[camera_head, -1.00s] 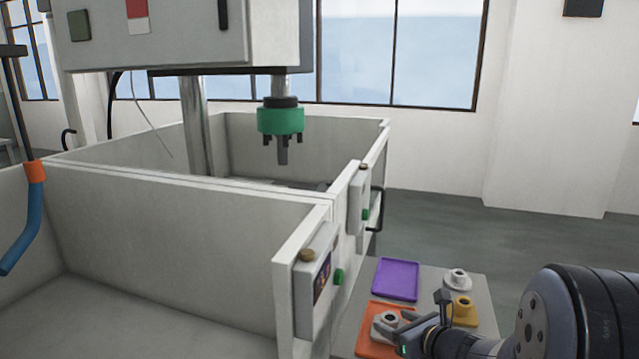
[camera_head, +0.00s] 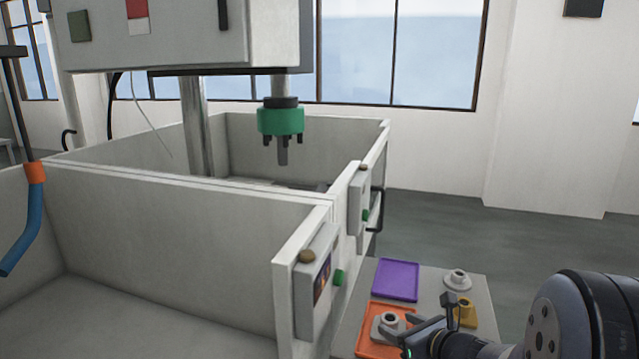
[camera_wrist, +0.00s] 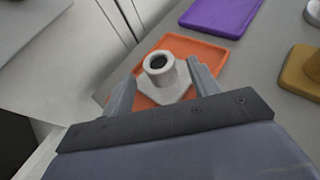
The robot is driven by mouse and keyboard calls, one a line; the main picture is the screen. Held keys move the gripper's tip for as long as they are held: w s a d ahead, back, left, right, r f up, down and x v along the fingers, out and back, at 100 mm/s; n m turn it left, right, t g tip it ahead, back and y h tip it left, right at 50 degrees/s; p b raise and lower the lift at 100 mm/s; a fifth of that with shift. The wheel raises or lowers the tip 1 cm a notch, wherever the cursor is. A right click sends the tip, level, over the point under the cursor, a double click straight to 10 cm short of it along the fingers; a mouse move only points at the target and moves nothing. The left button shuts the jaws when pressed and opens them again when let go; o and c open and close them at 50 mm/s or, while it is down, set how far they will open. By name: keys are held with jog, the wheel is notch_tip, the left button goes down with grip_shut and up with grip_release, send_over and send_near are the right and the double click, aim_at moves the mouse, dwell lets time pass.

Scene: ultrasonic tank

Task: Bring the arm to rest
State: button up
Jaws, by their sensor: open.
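My gripper (camera_head: 402,329) is at the lower right in the head view, over the orange tray (camera_head: 364,344). In the wrist view my gripper (camera_wrist: 163,85) is open, with one finger on each side of a pale grey flanged part (camera_wrist: 170,92). The part stands upright on the orange tray (camera_wrist: 207,52), its round bore facing up. It also shows in the head view (camera_head: 388,324), left of the fingers. I cannot tell whether the fingers touch it.
A purple tray (camera_head: 397,280), another pale flanged part (camera_head: 457,281) and a yellow one (camera_head: 466,312) share the grey table (camera_head: 432,279). The tank wall (camera_head: 283,262) with its control box (camera_head: 318,283) stands close on the left. Open floor (camera_head: 440,220) lies behind the table.

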jog(key=x, duration=0.4)
jog(key=shift+w+a+f+b, duration=0.2)
jog(key=shift+f+b, duration=0.1)
jog(key=shift+b, duration=0.1)
notch_tip(320, 180, up, 11)
jog(key=p, duration=0.7)
jog(key=shift+a+r, duration=0.2)
jog(key=p, duration=0.3)
jog(key=shift+s+a+r+m+h, duration=0.15)
jog(key=shift+s+m+h, duration=0.1)
jog(key=shift+m+h, duration=0.05)
jog(key=p, duration=0.3)
jog(key=shift+s+m+t+h, duration=0.25)
jog(key=shift+m+t+h, duration=0.05)
jog(key=shift+m+h, duration=0.1)
jog(key=shift+s+d+m+h+p, duration=0.3)
jog(key=shift+s+d+p, duration=0.1)
jog(key=shift+p, duration=1)
